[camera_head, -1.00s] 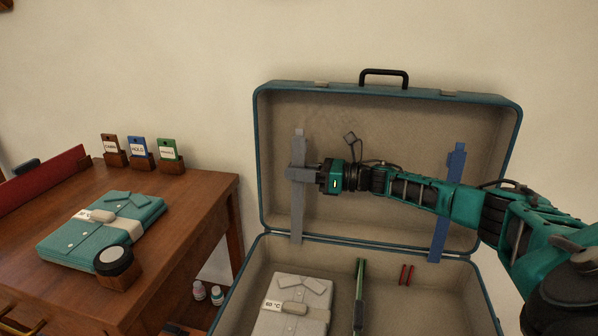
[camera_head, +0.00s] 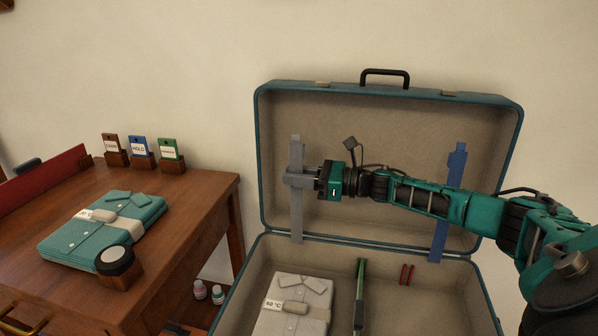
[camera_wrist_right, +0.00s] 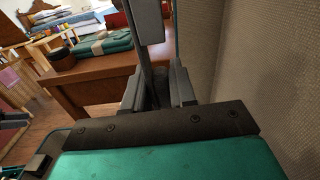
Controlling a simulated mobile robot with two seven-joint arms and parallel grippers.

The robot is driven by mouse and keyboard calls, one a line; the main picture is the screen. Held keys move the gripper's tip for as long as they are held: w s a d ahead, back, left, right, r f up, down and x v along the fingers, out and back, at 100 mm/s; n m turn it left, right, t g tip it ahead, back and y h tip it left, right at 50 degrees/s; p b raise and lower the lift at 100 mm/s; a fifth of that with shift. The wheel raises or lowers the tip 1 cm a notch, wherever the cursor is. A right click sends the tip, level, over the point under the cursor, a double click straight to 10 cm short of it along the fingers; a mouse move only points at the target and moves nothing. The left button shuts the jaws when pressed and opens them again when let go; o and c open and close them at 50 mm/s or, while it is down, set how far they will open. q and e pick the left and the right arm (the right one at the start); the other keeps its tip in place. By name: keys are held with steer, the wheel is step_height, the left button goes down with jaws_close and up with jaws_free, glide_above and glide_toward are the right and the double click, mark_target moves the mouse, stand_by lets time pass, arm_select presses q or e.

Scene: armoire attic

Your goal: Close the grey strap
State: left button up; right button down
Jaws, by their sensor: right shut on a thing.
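The grey strap (camera_head: 297,218) stands upright against the inside of the open suitcase lid (camera_head: 385,112), on its left side. My right gripper (camera_head: 302,181) reaches in from the right and is shut on the grey strap near its middle. In the right wrist view the grey strap (camera_wrist_right: 147,45) rises between the fingers of my right gripper (camera_wrist_right: 158,92). The blue strap (camera_head: 447,205) hangs on the right side of the lid.
The suitcase bottom holds a folded grey shirt (camera_head: 292,310), a green divider (camera_head: 360,290) and a small red item (camera_head: 407,274). A wooden desk (camera_head: 190,200) at left bears a folded teal shirt (camera_head: 100,232) and several tag holders.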

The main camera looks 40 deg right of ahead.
arm_select(q)
steer(key=shift+w+d+f+h+b, duration=0.1)
steer(key=shift+d+f+h+b, duration=0.2)
steer(key=shift+b, duration=0.7)
arm_select(e)
steer(key=s+a+f+n, duration=0.2)
steer(key=s+a+n, duration=0.3)
steer(key=a, duration=0.2)
steer(key=shift+s, duration=0.3)
arm_select(q)
steer(key=shift+f, duration=0.2)
arm_select(e)
steer(key=c, duration=1.1)
jaws_free()
arm_select(q)
steer(key=a+r+p, duration=0.1)
steer(key=p, duration=0.2)
steer(key=shift+r, duration=0.25)
arm_select(e)
steer(key=v, duration=1.3)
